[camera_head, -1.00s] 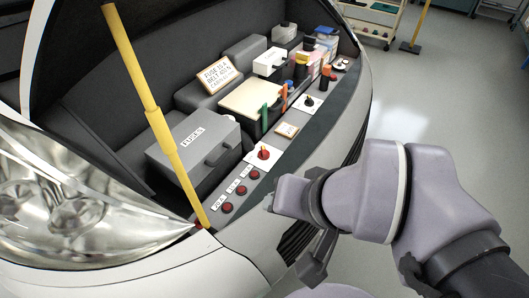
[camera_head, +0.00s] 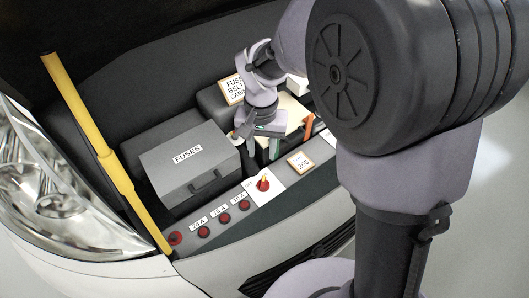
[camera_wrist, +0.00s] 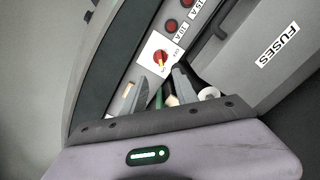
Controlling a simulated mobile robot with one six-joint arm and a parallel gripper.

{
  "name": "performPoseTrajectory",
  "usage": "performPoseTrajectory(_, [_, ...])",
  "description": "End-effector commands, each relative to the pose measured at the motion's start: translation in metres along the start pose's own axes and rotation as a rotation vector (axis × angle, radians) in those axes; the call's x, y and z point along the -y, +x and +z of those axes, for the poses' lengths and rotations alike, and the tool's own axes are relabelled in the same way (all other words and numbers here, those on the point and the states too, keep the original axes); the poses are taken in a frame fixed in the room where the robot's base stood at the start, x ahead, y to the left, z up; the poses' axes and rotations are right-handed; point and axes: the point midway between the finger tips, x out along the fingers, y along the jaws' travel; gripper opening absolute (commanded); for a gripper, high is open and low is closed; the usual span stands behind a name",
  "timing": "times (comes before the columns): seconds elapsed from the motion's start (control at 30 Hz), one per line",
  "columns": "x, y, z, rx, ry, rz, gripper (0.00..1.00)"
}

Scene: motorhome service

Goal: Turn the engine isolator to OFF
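The engine isolator appears to be the red rotary knob (camera_head: 263,185) with a yellow pointer on a white plate, on the front ledge of the engine bay. In the wrist view the knob (camera_wrist: 158,57) shows near the top middle, just beyond my fingertips. Its plate lettering is too small to read surely. In the head view the pointer points toward the back of the bay. My gripper (camera_head: 258,148) is above the bay behind the knob, fingers pointing down. In the wrist view my gripper (camera_wrist: 161,84) has its fingers apart, with nothing held and not touching the knob.
A grey FUSES box (camera_head: 190,165) stands left of my gripper. Several red buttons (camera_head: 225,218) line the ledge left of the knob. A small framed tag (camera_head: 301,162) lies to its right. A yellow prop rod (camera_head: 100,145) rises at the left. My arm hides the bay's right side.

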Motion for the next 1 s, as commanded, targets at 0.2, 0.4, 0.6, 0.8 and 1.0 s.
performPoseTrajectory(0.2, [-0.001, 0.067, 0.001, 0.004, 0.0, 0.002, 0.35])
performPoseTrajectory(0.4, [-0.001, 0.125, 0.001, 0.004, 0.001, 0.002, 0.35])
performPoseTrajectory(0.6, [-0.001, 0.159, 0.001, 0.002, 0.001, 0.0, 0.35])
performPoseTrajectory(0.8, [-0.001, 0.166, 0.0, 0.0, 0.001, -0.001, 0.35])
performPoseTrajectory(1.0, [-0.001, 0.165, 0.0, 0.0, 0.001, -0.001, 0.28])
